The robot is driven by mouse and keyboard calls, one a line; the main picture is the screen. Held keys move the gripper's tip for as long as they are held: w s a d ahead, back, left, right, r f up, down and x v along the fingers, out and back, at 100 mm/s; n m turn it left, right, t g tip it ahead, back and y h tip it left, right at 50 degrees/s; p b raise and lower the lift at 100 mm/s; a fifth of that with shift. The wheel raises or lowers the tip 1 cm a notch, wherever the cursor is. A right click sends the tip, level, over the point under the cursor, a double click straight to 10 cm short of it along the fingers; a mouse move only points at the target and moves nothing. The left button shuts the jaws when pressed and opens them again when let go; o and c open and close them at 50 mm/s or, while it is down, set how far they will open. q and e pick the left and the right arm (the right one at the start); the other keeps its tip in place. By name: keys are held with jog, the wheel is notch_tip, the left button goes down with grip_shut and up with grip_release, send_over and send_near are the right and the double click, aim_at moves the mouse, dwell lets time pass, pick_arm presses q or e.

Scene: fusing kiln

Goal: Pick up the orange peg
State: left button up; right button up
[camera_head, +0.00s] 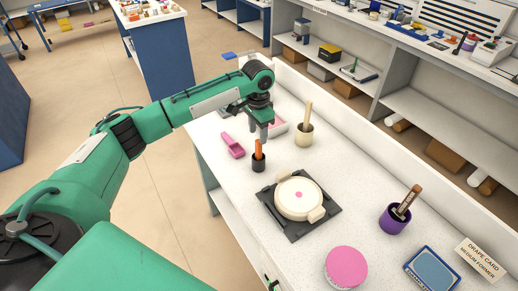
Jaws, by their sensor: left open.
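The orange peg (259,147) stands upright in a small black holder (258,163) on the white worktop. My left gripper (259,134) points down, open, with its fingers just above and behind the peg's top in the picture. I cannot tell whether the fingers touch the peg. My right gripper is not in view.
A pink scoop (232,145) lies left of the holder, and a pink tray (278,124) is behind the gripper. A beige cup (304,135) with a stick, a round white kiln piece (298,198) on a dark plate, a purple cup (394,218) and a pink round lid (346,267) stand nearby.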

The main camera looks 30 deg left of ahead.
aim_at(259, 145)
pick_arm(q)
jog(key=shift+s+d+f+p, duration=0.15)
jog(key=shift+f+p, duration=0.15)
jog(key=shift+f, duration=0.15)
jog(key=shift+s+f+p, duration=0.1)
jog(key=shift+f+p, duration=0.2)
jog(key=shift+f, duration=0.15)
notch_tip(259, 145, down, 4)
jog(key=shift+d+r+p, duration=0.1)
jog(key=shift+r+p, duration=0.15)
jog(key=shift+p, duration=0.35)
jog(key=shift+f, duration=0.2)
jog(key=c, duration=0.9)
grip_shut()
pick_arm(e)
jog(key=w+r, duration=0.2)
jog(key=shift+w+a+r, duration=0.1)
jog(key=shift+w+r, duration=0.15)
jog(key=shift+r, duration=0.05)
